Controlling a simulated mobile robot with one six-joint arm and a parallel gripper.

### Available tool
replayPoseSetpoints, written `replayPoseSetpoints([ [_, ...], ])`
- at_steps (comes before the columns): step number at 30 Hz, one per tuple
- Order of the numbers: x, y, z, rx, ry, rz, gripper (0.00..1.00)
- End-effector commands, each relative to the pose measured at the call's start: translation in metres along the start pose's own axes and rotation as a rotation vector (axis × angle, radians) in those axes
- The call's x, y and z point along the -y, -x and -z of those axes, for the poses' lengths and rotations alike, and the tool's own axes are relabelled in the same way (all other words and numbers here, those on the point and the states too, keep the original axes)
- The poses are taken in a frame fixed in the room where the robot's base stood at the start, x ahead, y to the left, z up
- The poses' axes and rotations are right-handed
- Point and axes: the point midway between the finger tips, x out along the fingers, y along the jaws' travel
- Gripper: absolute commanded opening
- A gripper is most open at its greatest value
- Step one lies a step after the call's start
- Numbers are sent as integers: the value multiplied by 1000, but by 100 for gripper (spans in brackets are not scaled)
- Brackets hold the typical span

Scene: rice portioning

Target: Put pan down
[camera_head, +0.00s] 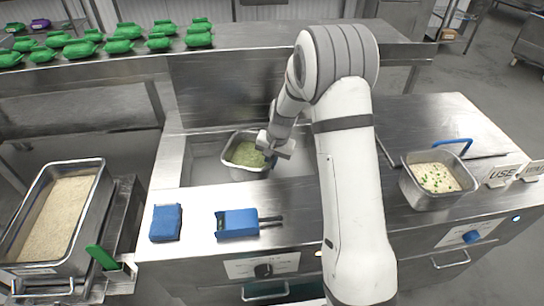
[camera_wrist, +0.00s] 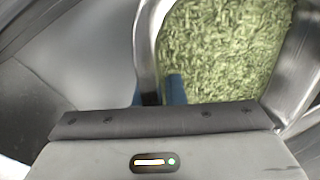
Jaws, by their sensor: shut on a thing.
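The pan (camera_head: 228,157) is a square metal pan filled with green grains. It is in or over the sunken sink-like well of the steel counter, left of my arm; I cannot tell whether it touches the bottom. My gripper (camera_head: 270,158) is at the pan's right side. The fingertips are partly hidden.
A second metal pan (camera_head: 431,196) with pale rice and green bits stands on the right counter. A blue sponge (camera_head: 166,222) and a blue device (camera_head: 238,222) lie on the front ledge. A rice bin (camera_head: 97,190) stands at left. Green packs (camera_head: 118,45) line the back shelf.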

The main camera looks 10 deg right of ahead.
Motion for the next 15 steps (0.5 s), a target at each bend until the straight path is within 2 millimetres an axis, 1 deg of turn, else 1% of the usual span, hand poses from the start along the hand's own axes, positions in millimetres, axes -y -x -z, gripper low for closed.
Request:
replayPoseSetpoints([
  [6, -5, -25, 1, -1, -1, 0, 0],
  [15, -6, -28, 1, -3, -1, 1, 0],
])
